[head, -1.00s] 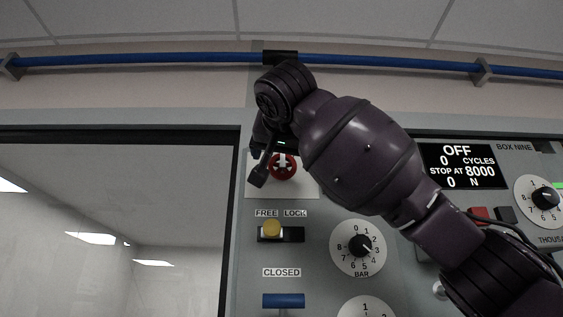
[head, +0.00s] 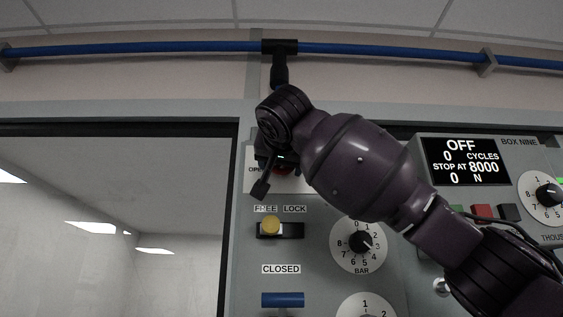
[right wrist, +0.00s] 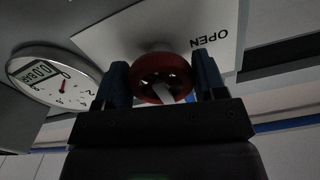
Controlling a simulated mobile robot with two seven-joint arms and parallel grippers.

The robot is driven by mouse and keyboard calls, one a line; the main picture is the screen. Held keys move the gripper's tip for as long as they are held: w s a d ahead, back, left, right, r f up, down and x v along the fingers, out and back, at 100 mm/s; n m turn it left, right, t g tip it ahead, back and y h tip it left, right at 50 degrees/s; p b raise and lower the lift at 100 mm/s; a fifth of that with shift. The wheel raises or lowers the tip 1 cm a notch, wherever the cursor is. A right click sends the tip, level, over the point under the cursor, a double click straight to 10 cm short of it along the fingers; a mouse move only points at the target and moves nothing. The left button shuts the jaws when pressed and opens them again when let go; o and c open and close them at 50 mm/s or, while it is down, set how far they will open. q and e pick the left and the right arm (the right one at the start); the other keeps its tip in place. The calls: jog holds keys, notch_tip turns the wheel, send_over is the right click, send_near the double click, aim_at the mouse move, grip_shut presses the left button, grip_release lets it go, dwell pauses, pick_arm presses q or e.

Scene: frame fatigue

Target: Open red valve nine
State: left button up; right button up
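The red valve wheel (right wrist: 148,88) sits on a white plate (right wrist: 100,38) marked OPEN. In the right wrist view it lies between the two fingers of my right gripper (right wrist: 162,80), which stand apart on either side of its rim. I cannot tell whether they touch it. In the head view my right gripper (head: 268,175) is at the plate, and only a little red of the wheel (head: 284,170) shows behind it and the arm. My left gripper is not in view.
Below the plate are a yellow knob (head: 271,225) under FREE and LOCK labels, a BAR dial (head: 360,243) and a blue handle (head: 283,299) under a CLOSED label. A display (head: 465,162) at right reads OFF. A blue pipe (head: 150,48) runs above.

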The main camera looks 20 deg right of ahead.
jog(key=c, duration=0.3)
